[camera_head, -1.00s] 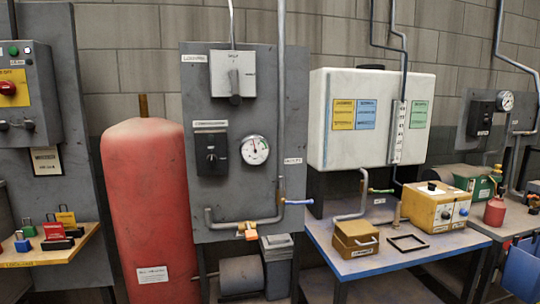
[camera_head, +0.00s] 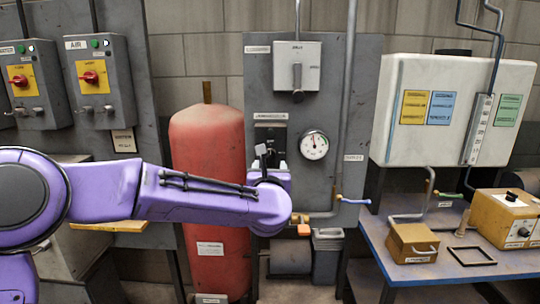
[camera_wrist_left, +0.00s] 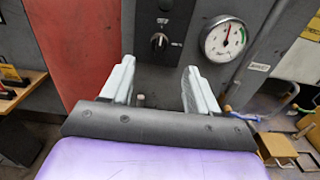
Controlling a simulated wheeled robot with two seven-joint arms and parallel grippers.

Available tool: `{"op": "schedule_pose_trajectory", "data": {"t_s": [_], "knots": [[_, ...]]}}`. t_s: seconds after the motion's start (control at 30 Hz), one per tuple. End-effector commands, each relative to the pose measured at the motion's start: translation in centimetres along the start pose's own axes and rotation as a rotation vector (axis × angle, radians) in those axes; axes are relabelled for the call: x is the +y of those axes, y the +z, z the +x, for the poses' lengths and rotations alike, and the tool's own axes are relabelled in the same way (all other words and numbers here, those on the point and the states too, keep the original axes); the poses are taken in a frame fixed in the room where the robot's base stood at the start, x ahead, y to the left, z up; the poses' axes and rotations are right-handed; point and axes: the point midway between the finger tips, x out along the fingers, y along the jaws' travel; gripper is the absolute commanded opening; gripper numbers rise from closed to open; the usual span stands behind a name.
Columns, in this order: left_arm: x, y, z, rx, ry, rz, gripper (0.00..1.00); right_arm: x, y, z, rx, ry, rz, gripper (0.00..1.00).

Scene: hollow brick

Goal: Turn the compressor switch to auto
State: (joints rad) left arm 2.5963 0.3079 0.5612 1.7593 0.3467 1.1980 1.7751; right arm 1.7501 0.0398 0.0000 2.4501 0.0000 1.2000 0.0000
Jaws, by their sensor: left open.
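The compressor switch is a black box with a rotary knob, below a label on the grey panel (camera_head: 345,105). In the left wrist view its knob (camera_wrist_left: 158,42) is seen whole, with a light pointer line roughly upright. In the head view the top of the switch box (camera_head: 268,132) shows above my left gripper (camera_head: 268,158), which hides the rest. My left gripper's pale fingers (camera_wrist_left: 158,75) are spread and empty, one on each side below the knob. They appear apart from it. My right gripper is out of view.
A round gauge (camera_head: 314,145) sits just right of the switch. A lever switch (camera_head: 297,80) is above it. A red tank (camera_head: 208,125) stands left of the panel. A pipe with a blue-handled valve (camera_head: 352,200) runs at lower right, beside a blue table (camera_head: 400,262).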

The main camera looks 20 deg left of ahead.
Motion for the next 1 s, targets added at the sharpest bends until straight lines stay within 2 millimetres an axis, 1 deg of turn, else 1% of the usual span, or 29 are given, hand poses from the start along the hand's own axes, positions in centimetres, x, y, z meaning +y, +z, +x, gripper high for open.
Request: {"op": "schedule_pose_trajectory", "data": {"t_s": [0.03,0.1,0.17,0.3,0.4,0.5,0.67,0.87,0.9,0.97,1.0], "knots": [[0.0,0.6,0.3,-0.005,0.002,-0.019,0.6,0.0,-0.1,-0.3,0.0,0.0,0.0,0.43],[0.1,0.9,1.2,-0.006,0.004,-0.027,0.6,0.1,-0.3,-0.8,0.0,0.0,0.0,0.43],[0.1,0.9,2.4,-0.005,0.004,-0.023,0.6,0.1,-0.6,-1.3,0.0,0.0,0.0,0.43],[0.1,1.0,5.7,-0.004,0.005,-0.021,0.6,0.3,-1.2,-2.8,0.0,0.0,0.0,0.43],[0.1,0.9,7.8,-0.004,0.003,-0.02,0.6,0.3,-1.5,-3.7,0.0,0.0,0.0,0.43],[0.1,0.8,9.3,-0.004,0.004,-0.02,0.6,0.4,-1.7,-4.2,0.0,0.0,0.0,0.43],[0.1,0.5,10.4,-0.005,0.002,-0.019,0.6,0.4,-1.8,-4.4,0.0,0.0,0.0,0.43],[0.1,0.4,10.4,-0.005,0.002,-0.019,0.6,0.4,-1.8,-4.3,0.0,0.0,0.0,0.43],[0.1,0.4,10.4,-0.005,0.002,-0.019,0.57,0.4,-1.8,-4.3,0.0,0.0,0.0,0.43],[0.1,0.4,10.4,-0.005,0.002,-0.019,0.37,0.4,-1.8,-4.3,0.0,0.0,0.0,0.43],[0.1,0.4,10.4,-0.005,0.002,-0.019,0.24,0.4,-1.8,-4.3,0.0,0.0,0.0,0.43]]}}
